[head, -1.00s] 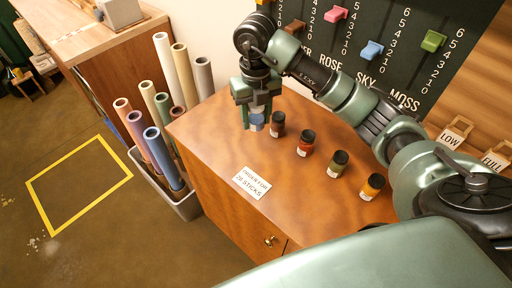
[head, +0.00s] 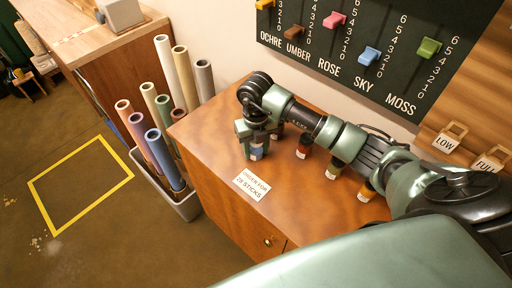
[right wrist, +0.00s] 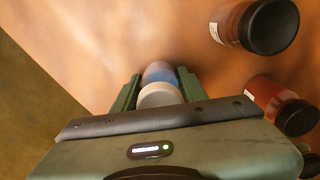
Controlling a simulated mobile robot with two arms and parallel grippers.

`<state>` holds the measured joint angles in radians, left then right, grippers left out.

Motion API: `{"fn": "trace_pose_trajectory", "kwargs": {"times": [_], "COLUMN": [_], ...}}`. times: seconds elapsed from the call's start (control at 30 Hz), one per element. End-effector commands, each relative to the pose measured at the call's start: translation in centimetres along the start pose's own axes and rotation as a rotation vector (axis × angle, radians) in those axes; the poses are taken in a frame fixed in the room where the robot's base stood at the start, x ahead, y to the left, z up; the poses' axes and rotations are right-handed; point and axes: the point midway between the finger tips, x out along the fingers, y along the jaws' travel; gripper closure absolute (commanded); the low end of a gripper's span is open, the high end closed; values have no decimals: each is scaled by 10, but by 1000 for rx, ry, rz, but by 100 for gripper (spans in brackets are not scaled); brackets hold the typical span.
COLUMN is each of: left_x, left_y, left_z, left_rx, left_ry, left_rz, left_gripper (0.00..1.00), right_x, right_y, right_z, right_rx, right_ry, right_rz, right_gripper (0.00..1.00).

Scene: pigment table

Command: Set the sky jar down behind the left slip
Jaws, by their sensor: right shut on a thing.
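The sky jar (head: 257,152), with blue contents and a pale lid, is between the fingers of my right gripper (head: 256,147). In the right wrist view the jar (right wrist: 160,75) shows upside toward the camera between the two green fingers (right wrist: 158,92), which are shut on it. A white slip (head: 252,184) reading "ORDER FOR 28 STICKS" lies on the wooden cabinet top (head: 215,130). The jar is just behind this slip, low over the top; I cannot tell whether its base touches. No second slip shows. My left gripper is out of view.
A dark jar (head: 278,131), a red jar (head: 304,146), an olive jar (head: 334,168) and an orange jar (head: 367,190) stand to the right, partly under my arm. A bin (head: 184,207) of rolled tubes stands left of the cabinet. The top left of the slip is clear.

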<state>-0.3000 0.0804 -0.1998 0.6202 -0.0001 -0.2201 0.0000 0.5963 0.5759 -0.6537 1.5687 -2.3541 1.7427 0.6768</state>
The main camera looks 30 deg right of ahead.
Motion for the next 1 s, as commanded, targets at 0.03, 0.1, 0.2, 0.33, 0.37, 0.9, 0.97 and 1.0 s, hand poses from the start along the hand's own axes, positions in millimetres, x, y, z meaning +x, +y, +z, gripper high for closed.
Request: {"fn": "trace_pose_trajectory", "kwargs": {"times": [0.03, 0.1, 0.2, 0.33, 0.37, 0.9, 0.97, 1.0], "left_x": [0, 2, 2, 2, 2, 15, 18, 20], "left_y": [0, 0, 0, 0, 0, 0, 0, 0], "left_z": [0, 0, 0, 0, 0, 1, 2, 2], "left_rx": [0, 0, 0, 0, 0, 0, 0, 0], "left_ry": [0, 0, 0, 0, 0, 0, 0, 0], "left_rz": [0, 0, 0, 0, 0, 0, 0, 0], "left_gripper": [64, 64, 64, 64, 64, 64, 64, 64], "right_x": [0, 2, 2, 2, 2, -47, -60, -69], "right_y": [0, 0, 0, 0, 0, 0, 0, 0], "right_z": [0, 0, 0, 0, 0, 2, 2, 2], "right_rx": [0, 0, 0, 0, 0, -1, 0, 0], "right_ry": [-1, -1, 0, 0, 0, -7, -7, -7], "right_rz": [0, 0, 0, 0, 0, 1, 1, 0], "right_gripper": [100, 100, 47, 36, 36, 36, 36, 36]}}
